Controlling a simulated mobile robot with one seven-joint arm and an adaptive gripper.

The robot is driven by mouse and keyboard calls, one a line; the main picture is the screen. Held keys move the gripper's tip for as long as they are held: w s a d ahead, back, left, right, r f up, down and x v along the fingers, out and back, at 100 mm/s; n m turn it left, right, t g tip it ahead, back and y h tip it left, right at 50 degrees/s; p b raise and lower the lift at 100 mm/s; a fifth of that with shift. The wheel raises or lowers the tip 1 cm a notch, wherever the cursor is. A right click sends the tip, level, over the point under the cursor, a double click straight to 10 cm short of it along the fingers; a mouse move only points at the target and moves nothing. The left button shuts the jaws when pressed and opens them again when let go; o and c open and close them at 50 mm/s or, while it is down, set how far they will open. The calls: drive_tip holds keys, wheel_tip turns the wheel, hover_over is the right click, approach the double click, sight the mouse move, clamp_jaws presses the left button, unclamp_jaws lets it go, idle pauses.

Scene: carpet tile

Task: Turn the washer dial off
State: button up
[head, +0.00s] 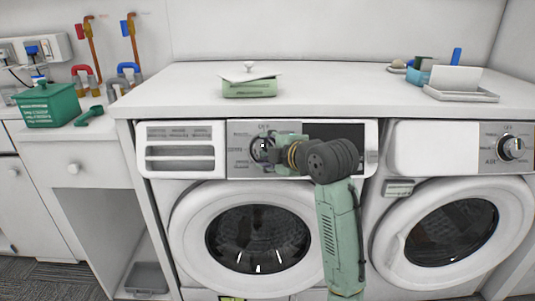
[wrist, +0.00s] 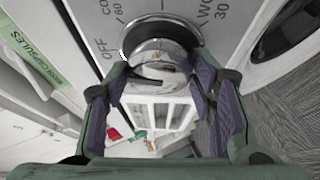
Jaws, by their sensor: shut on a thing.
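The left washer (head: 165,180) has a dial (head: 258,149) on its control panel, mostly hidden by my gripper (head: 268,148). In the wrist view the dial (wrist: 158,52) is a shiny chrome knob with a dark ring around its base. My gripper (wrist: 160,78) has its purple-padded fingers on both sides of the knob, shut on it. The panel marks around the dial include OFF (wrist: 106,48) at left and 60 and 30 higher up. I cannot tell which mark the dial points to.
A second washer (head: 405,150) with its own dial (head: 511,148) stands at right. The counter (head: 330,82) above holds a green box (head: 249,88) and a white tray (head: 461,95).

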drive_tip(key=shift+r+n, duration=0.1)
drive_tip(key=shift+n, duration=0.5)
drive_tip(key=shift+g, duration=0.3)
drive_tip(key=o, duration=1.1)
drive_tip(key=shift+o, duration=0.2)
drive_tip(key=v, duration=1.2)
